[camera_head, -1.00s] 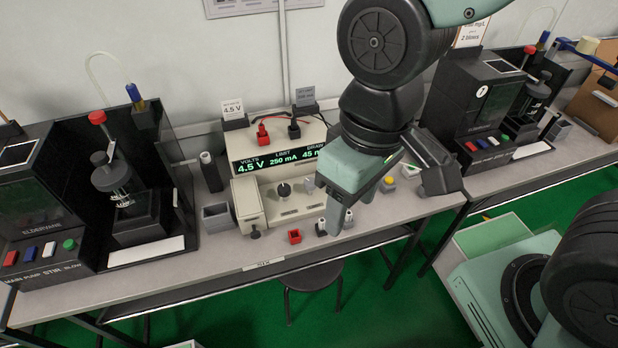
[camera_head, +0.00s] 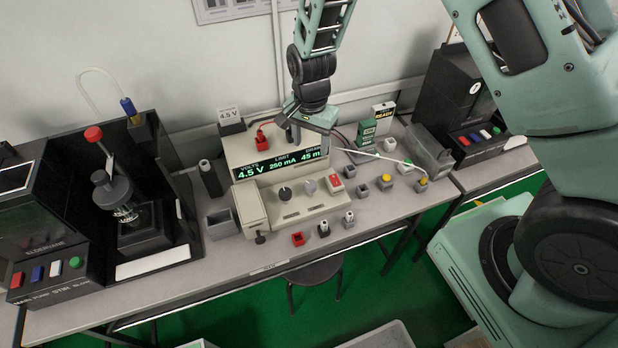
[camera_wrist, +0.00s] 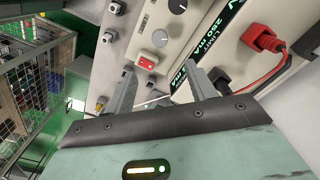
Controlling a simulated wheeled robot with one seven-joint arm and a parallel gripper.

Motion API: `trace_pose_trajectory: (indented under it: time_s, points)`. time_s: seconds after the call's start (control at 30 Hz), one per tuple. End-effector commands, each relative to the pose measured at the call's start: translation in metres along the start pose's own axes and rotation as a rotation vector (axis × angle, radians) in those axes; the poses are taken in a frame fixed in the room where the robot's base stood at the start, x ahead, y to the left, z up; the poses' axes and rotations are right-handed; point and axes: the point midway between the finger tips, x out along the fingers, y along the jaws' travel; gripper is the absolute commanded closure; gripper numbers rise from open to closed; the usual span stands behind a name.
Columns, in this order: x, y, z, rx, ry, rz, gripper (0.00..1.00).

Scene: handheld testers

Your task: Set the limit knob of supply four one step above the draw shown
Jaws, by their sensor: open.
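The beige supply (camera_head: 232,150) stands mid-bench with a green-lit display (camera_head: 280,170). It reads 4.5 V and LIMIT 250 mA; DRAW starts with 45, its unit cut off by my arm. On the lower front panel are a black knob (camera_head: 285,193), a grey knob (camera_head: 310,187) and a red switch (camera_head: 334,184). The wrist view also shows the black knob (camera_wrist: 177,6), grey knob (camera_wrist: 160,38) and red switch (camera_wrist: 147,61). I cannot read which knob is the limit. My gripper (camera_head: 309,132) is open and empty above the supply's display side, apart from the knobs.
Red (camera_head: 262,141) and black plugs sit on the supply's top. A 4.5 V card (camera_head: 231,120) stands behind. Small button blocks (camera_head: 385,181) and a thin white rod (camera_head: 380,155) lie to the right. A grey open box (camera_head: 222,223) is at the left.

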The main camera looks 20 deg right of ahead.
Motion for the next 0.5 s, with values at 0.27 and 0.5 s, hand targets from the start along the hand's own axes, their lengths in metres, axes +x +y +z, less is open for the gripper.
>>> trace_pose_trajectory:
  time_s: [0.27, 0.5]
  points:
    - [0.051, 0.002, 0.001, -0.001, -0.003, 0.005, 0.44]
    - [0.093, 0.002, 0.001, -0.001, -0.003, 0.003, 0.44]
